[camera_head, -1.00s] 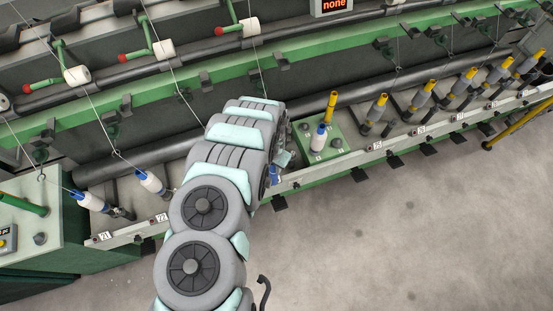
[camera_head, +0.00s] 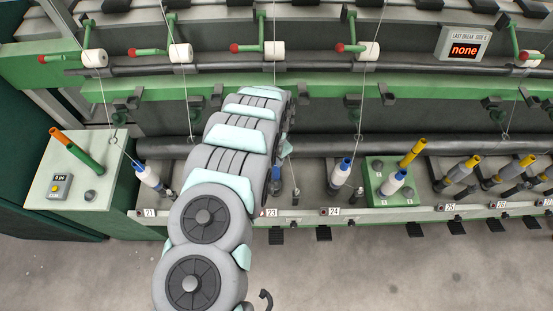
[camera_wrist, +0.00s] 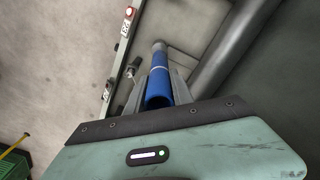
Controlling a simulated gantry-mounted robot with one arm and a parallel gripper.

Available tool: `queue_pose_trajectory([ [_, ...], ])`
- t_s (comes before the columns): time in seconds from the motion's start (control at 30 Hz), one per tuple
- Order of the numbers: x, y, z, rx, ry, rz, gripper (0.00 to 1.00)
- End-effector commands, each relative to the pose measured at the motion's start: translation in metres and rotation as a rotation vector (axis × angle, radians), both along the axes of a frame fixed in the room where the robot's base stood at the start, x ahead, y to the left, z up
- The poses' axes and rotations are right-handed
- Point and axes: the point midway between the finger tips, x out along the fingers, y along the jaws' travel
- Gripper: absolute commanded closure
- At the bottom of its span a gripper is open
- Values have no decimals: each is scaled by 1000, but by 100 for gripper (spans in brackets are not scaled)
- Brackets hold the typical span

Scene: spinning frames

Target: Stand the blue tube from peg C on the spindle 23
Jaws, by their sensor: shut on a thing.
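My gripper (camera_wrist: 155,92) is shut on the blue tube (camera_wrist: 159,88). In the wrist view the tube's open end faces the camera, and a pale band crosses it farther along. In the head view the blue tube (camera_head: 277,175) shows beside my arm, above the label 23 (camera_head: 271,212), and it looks roughly upright. The 23 label also shows in the wrist view (camera_wrist: 124,29). Spindle 23 itself is not clearly visible. A grey part shows at the tube's far end, but I cannot tell whether the tube is around the spindle or above it. My arm hides much of the gripper in the head view.
Bobbins stand at 21 (camera_head: 148,176) and 24 (camera_head: 341,174). Threads hang from above. A dark roller (camera_wrist: 222,48) runs behind the tube.

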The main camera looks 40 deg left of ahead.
Motion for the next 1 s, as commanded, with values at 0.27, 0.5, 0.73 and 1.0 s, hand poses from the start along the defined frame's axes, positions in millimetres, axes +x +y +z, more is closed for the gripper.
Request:
queue_pose_trajectory([
  [0.27,0,0,-13,0,-1,1,100],
  [0.5,0,0,-28,0,-1,3,100],
  [0.73,0,-1,-41,0,0,3,100],
  [1.0,0,0,-57,1,0,2,100],
])
